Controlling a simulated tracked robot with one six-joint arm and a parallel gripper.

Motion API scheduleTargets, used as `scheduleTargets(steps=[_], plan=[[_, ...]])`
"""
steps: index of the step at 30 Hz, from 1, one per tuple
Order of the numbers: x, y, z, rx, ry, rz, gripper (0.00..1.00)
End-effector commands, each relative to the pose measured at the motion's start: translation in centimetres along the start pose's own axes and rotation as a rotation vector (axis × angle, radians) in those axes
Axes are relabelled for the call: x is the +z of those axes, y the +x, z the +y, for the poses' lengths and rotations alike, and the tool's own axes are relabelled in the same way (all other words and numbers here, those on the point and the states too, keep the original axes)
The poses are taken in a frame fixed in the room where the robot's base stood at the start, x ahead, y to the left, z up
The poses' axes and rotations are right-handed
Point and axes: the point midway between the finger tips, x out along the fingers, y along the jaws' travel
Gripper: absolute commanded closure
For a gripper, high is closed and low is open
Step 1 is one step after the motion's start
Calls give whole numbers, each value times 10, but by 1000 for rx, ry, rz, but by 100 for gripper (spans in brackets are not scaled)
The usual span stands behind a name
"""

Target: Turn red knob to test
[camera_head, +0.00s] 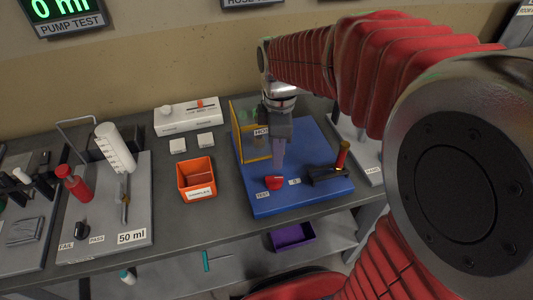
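The small red knob (273,183) sits near the front of the blue base plate (264,204). A white label reading TEST (262,195) is at its front left, and another small label (294,181) is to its right. My gripper (278,168) points down from above, its tip just behind and above the knob. I cannot tell whether it touches the knob, or whether its fingers are open or shut.
A yellow-framed panel (237,132) stands on the plate left of my gripper. A black handle-like part (324,174) and an upright red cylinder (342,155) are at right. An orange bin (197,192) is left of the plate.

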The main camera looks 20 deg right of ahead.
Motion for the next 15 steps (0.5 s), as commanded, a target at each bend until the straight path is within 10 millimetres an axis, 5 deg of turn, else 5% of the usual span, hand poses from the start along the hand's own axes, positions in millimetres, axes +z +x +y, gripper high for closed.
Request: scheduleTargets(steps=[15], plan=[[0,79,-1,-3,-1,-1,70]])
